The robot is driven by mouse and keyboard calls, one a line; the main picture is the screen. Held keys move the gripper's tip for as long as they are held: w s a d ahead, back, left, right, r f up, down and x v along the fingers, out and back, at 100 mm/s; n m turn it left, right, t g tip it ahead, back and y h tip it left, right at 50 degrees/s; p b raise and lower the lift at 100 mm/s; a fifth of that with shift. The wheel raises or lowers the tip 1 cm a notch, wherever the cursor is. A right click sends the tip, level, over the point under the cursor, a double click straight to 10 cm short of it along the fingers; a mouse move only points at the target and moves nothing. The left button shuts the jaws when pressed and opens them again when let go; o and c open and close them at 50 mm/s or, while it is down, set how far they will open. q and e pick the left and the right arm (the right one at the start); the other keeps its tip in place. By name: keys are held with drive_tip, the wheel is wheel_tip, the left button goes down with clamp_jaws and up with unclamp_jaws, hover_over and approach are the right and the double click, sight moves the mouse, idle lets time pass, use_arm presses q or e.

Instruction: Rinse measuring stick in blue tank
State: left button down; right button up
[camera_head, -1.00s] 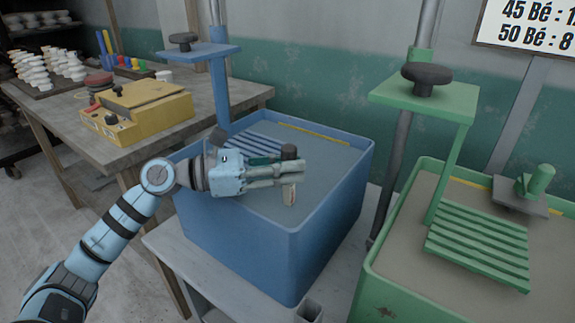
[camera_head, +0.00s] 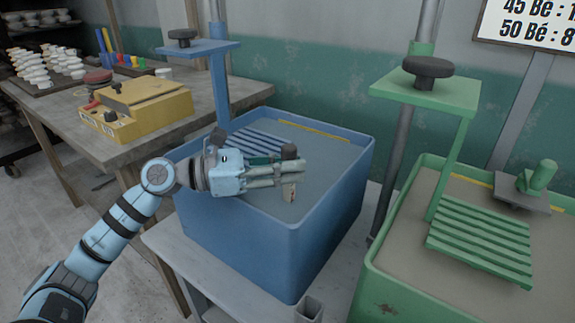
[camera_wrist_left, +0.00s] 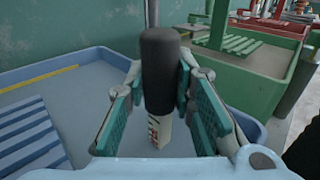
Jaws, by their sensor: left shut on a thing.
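My left gripper (camera_head: 272,171) is over the blue tank (camera_head: 255,235), shut on the measuring stick (camera_head: 289,192). The stick has a dark round handle and a pale lower part with red marks, which shows below the fingers. In the left wrist view the dark handle (camera_wrist_left: 160,70) stands upright between the teal finger pads (camera_wrist_left: 160,108). The pale end (camera_wrist_left: 158,133) is low over the grey liquid; I cannot tell whether its tip touches the surface. My right gripper is not in view.
A blue slatted rack (camera_head: 258,142) hangs at the back of the blue tank. A green tank (camera_head: 365,290) with its rack (camera_head: 480,245) stands to the right. A wooden table (camera_head: 130,148) with a yellow box (camera_head: 137,108) stands at the left.

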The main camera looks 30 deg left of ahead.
sight(283, 147)
use_arm(q)
drive_tip(key=shift+r, duration=0.15)
wheel_tip(283, 147, up, 4)
drive_tip(key=p, duration=0.3)
wheel_tip(283, 147, up, 7)
drive_tip(key=p, duration=0.6)
drive_tip(key=shift+r+p, duration=0.2)
drive_tip(key=shift+p, duration=0.1)
wheel_tip(283, 147, up, 17)
drive_tip(key=p, duration=1.4)
drive_tip(key=shift+r, duration=0.2)
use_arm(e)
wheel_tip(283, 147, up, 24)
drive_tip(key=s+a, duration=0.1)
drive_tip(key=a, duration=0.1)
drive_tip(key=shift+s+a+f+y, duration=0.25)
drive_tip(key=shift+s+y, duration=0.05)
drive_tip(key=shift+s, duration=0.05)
use_arm(q)
drive_tip(key=shift+f, duration=0.1)
